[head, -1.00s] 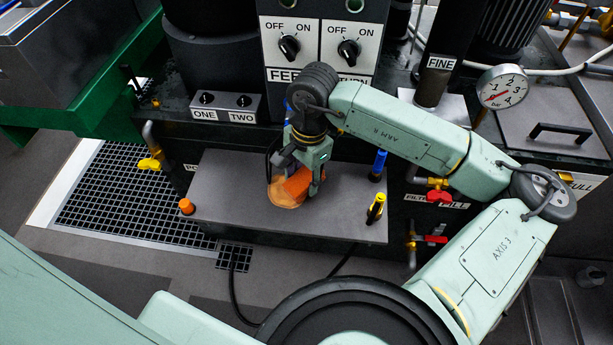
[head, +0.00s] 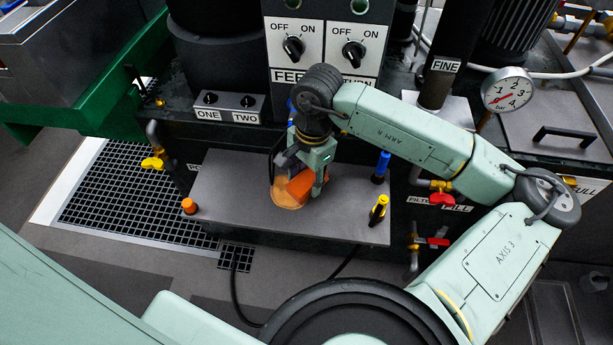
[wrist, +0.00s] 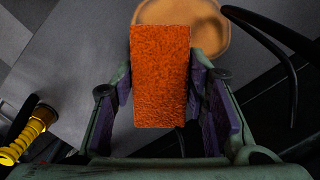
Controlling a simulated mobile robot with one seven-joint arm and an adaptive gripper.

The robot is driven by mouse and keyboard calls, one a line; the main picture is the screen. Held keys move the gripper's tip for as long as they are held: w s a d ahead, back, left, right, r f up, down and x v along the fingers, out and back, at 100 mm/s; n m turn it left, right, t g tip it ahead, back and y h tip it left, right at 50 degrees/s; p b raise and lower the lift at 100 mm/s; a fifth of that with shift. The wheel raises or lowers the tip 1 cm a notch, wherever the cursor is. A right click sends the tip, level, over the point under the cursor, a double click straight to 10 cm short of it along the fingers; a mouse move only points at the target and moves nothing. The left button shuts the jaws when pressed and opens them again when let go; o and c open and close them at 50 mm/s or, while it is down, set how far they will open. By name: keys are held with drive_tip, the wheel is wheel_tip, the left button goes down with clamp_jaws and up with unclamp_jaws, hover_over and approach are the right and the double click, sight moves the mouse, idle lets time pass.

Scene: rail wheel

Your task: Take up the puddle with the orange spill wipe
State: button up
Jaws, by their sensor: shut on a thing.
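The orange spill wipe (head: 301,186) is a rough block held between the fingers of my gripper (head: 303,177) over the grey bench plate. In the wrist view the wipe (wrist: 160,75) stands between the purple-padded fingers of my gripper (wrist: 160,98), which is shut on it. The puddle (head: 285,197) is a rounded tan-orange patch on the plate, below and left of the wipe in the head view. In the wrist view the puddle (wrist: 212,32) shows behind the wipe's far end, which hides part of it. I cannot tell whether the wipe touches the puddle.
The grey plate (head: 235,205) is bare to the left. An orange-capped post (head: 189,206) stands at its left edge, a blue cylinder (head: 381,167) and a yellow-black one (head: 378,209) at its right. Behind stands a panel with switches (head: 293,48). A floor grating (head: 125,195) lies left.

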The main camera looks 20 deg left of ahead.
drive_tip(key=shift+w+d+b, duration=0.25)
drive_tip(key=shift+d+b, duration=0.35)
drive_tip(key=shift+d, duration=0.3)
drive_tip(key=shift+w+d+b, duration=0.25)
drive_tip(key=shift+d+b, duration=0.35)
drive_tip(key=shift+d, duration=0.4)
drive_tip(key=shift+w+d, duration=0.15)
drive_tip(key=shift+w, duration=0.05)
drive_tip(key=shift+a, duration=0.25)
drive_tip(key=shift+s+a+b, duration=0.25)
drive_tip(key=shift+a+b, duration=0.3)
drive_tip(key=shift+a, duration=0.25)
drive_tip(key=shift+s, duration=0.2)
idle(0.3)
